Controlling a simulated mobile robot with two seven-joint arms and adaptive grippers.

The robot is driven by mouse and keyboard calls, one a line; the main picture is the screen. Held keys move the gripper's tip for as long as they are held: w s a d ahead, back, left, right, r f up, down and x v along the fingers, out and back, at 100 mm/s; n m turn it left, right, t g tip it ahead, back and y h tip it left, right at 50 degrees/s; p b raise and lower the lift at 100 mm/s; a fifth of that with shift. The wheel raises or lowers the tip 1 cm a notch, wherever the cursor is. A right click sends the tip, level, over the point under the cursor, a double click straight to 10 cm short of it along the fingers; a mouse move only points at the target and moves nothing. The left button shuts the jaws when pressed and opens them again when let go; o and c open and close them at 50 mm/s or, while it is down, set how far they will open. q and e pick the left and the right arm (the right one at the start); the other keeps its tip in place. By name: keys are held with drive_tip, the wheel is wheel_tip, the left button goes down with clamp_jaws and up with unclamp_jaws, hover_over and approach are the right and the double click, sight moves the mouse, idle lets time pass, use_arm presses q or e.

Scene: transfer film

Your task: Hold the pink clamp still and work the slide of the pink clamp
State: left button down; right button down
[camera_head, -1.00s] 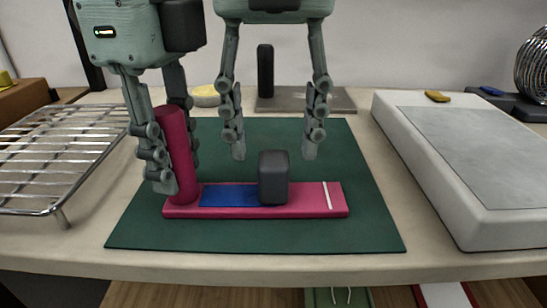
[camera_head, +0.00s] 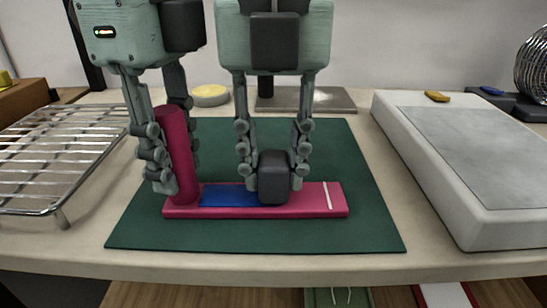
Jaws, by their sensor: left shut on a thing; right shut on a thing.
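The pink clamp (camera_head: 315,200) lies flat on a green mat (camera_head: 340,150). It has an upright pink post (camera_head: 180,150) at its left end, a blue strip (camera_head: 228,195) along its base and a white line (camera_head: 328,195) near its right end. Its dark grey slide block (camera_head: 273,178) sits about mid-base, at the right end of the visible blue. My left gripper (camera_head: 170,175) is shut on the pink post. My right gripper (camera_head: 274,172) is shut on the slide block, with one finger on each side of it.
A wire rack (camera_head: 60,150) stands at the left. A pale box (camera_head: 470,160) with a grey top is at the right. Behind the mat are a grey plate (camera_head: 330,99) and a round yellow-topped thing (camera_head: 210,95). The mat's right part is clear.

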drive_tip(key=d, duration=0.5)
drive_tip(key=shift+d, duration=0.2)
drive_tip(key=c, duration=1.2)
unclamp_jaws()
drive_tip(key=shift+a, duration=0.1)
drive_tip(key=shift+r, duration=0.1)
wheel_tip(320, 180, up, 12)
